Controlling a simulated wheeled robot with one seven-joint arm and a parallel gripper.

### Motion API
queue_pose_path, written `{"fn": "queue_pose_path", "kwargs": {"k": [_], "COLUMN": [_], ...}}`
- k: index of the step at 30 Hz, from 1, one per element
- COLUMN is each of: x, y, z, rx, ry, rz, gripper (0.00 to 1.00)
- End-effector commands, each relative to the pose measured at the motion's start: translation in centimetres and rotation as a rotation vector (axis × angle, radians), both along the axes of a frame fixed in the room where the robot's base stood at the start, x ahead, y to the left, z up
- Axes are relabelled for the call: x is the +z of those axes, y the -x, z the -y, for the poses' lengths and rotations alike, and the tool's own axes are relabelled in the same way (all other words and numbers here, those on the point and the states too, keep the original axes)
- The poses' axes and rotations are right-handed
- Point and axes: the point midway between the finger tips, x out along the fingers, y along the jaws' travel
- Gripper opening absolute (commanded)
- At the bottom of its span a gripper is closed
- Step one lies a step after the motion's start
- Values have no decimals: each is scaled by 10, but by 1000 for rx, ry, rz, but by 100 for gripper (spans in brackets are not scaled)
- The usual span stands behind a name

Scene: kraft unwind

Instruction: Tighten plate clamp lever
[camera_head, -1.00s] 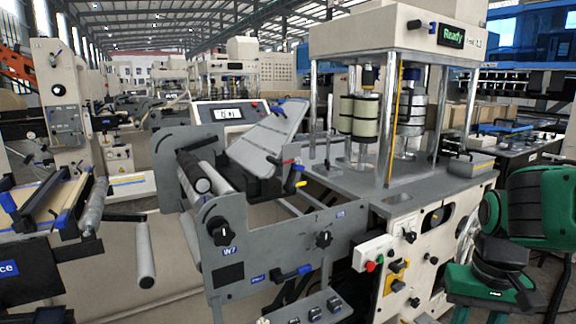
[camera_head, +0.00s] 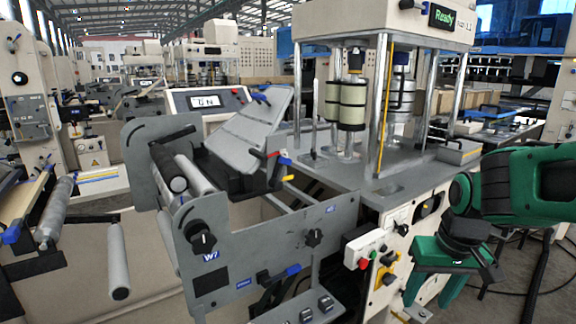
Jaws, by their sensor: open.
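A tilted grey plate (camera_head: 243,127) sits on the unwind machine in the middle. A small blue lever (camera_head: 261,97) is at its upper edge. Colored handles show at its right side: a red-tipped one (camera_head: 273,154), a blue one (camera_head: 285,160) and a yellow one (camera_head: 288,178). I cannot tell which of these is the plate clamp lever. My green gripper (camera_head: 432,298) hangs at the lower right, its fingers apart and empty. It is in front of the cream cabinet, well right of the plate and touching none of the levers.
A grey side panel (camera_head: 255,250) with black knobs and a blue handle (camera_head: 290,271) stands in front. Metal posts (camera_head: 384,105) and a cream roll (camera_head: 346,104) stand on the machine table (camera_head: 400,180). A control box (camera_head: 366,249) with buttons is left of my gripper.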

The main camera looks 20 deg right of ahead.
Motion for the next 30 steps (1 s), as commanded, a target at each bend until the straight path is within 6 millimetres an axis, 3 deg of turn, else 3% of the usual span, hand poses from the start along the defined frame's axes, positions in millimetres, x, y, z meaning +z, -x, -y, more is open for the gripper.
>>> {"fn": "queue_pose_path", "kwargs": {"k": [3,8,12,15,18,22,25,30], "x": [-2,10,37,65,96,129,145,156], "y": [-70,-162,-228,-264,-291,-311,-318,-326], "z": [-17,-61,-103,-127,-141,-144,-141,-139], "rx": [160,347,436,452,425,363,318,284], "ry": [13,-11,-65,-114,-161,-203,-223,-234], "rz": [173,456,723,916,1089,1257,1335,1386], "gripper": [50,50,50,50,50,50,50,50]}}
